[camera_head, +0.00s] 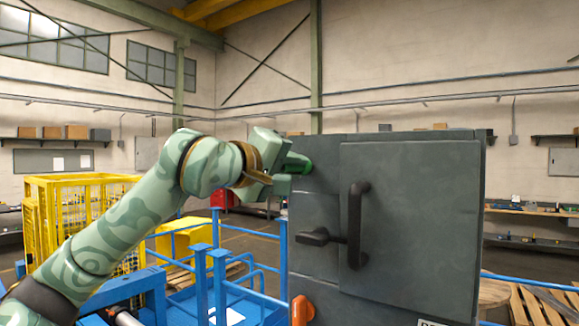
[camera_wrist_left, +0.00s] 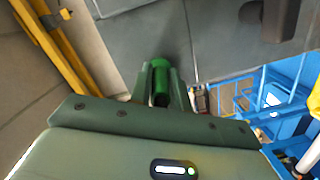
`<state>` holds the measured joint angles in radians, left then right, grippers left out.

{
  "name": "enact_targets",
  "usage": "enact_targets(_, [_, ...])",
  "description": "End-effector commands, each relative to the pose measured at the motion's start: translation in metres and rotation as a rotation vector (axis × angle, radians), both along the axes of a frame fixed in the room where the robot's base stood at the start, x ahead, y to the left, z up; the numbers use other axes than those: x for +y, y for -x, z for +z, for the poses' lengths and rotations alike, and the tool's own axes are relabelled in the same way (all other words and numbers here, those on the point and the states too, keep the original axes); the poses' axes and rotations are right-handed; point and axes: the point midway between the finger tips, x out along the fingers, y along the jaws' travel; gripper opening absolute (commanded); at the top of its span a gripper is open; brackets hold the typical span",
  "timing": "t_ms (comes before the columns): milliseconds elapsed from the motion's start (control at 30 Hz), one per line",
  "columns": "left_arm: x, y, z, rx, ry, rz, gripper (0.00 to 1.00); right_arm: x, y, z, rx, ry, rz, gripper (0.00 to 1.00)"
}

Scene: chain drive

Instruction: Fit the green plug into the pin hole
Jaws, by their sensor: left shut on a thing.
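The green plug (camera_head: 298,163) is at the upper left of the dark grey cabinet's (camera_head: 322,216) front. My left gripper (camera_head: 283,172) is shut on the plug. In the left wrist view the green plug (camera_wrist_left: 160,78) sits between the two fingers of my left gripper (camera_wrist_left: 161,92), its far end close to the grey cabinet face (camera_wrist_left: 215,35). I cannot tell whether it touches the face or has entered it. The pin hole does not show; the plug and gripper may cover it. My right gripper is not in view.
The cabinet door has a dark upright handle (camera_head: 356,225) and a black lever (camera_head: 314,237). An orange part (camera_head: 300,310) shows low on the left side. Blue railings (camera_head: 219,270) and a yellow cage (camera_head: 85,205) stand at the left, behind my arm.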

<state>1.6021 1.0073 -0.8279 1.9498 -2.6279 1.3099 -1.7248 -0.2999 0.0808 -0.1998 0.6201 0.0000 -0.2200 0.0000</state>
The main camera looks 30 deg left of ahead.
Motion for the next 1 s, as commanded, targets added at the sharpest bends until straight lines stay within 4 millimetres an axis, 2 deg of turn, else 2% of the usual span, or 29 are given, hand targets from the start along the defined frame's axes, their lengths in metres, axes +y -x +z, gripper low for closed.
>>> enact_targets(400, [-0.001, -0.01, 0.001, -0.001, 0.0, 0.0, 0.0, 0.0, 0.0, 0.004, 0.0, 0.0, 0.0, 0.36])
enact_targets(433, [-0.001, -0.011, 0.0, -0.001, 0.0, 0.0, 0.21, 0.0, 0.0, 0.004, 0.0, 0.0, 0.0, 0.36])
enact_targets(500, [-0.001, -0.01, 0.0, -0.001, 0.0, 0.0, 0.41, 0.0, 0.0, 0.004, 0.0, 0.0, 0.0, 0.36])
enact_targets(533, [-0.001, -0.01, 0.0, -0.001, 0.0, 0.0, 0.44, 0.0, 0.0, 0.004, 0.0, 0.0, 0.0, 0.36])
enact_targets(833, [-0.001, -0.008, 0.0, -0.001, 0.0, 0.0, 0.44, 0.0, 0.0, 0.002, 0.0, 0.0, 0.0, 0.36])
enact_targets(1000, [0.004, 0.014, -0.001, -0.004, -0.001, 0.001, 0.44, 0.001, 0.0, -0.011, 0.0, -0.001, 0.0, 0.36])
